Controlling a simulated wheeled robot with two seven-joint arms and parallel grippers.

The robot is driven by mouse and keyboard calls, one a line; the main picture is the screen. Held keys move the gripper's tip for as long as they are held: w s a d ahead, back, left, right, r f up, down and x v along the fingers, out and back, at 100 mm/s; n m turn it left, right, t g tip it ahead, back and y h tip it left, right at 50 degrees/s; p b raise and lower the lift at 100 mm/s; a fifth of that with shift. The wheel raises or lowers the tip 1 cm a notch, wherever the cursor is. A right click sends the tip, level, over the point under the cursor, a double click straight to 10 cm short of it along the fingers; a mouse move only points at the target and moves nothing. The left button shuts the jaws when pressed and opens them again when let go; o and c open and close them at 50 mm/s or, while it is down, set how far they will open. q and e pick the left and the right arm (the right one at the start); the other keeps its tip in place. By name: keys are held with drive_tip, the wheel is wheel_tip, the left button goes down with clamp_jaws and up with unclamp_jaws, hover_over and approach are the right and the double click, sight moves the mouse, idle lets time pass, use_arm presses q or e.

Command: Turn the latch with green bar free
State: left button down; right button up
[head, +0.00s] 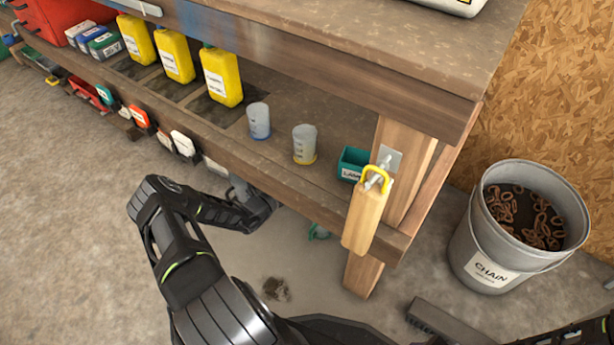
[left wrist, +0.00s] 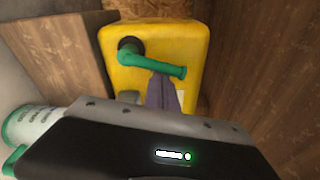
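In the left wrist view, a green bar (left wrist: 155,62) sticks out from a round dark pivot on the front of a yellow box (left wrist: 192,45). The bar runs right and slightly down. My left gripper (left wrist: 165,82) shows as grey-purple fingers just below the bar. They overlap it in the picture, and I cannot tell whether they touch or grip it. In the head view my left arm reaches under the bench shelf, where its gripper and the yellow box are hidden. My right gripper is not in view.
Wooden walls stand close on both sides of the yellow box. A green-and-white container (left wrist: 30,128) is at the lower left. The bench shelf (head: 285,165) lies above my left forearm. A wooden block with a yellow loop (head: 375,178) hangs at the bench leg. A chain bucket (head: 490,265) stands right.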

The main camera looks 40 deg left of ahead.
use_arm(q)
drive_tip(key=shift+a+r, duration=0.35)
drive_tip(key=shift+a, duration=0.3)
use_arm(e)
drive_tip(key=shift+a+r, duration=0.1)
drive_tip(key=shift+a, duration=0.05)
use_arm(q)
drive_tip(key=shift+a, duration=0.2)
drive_tip(key=shift+d, duration=0.1)
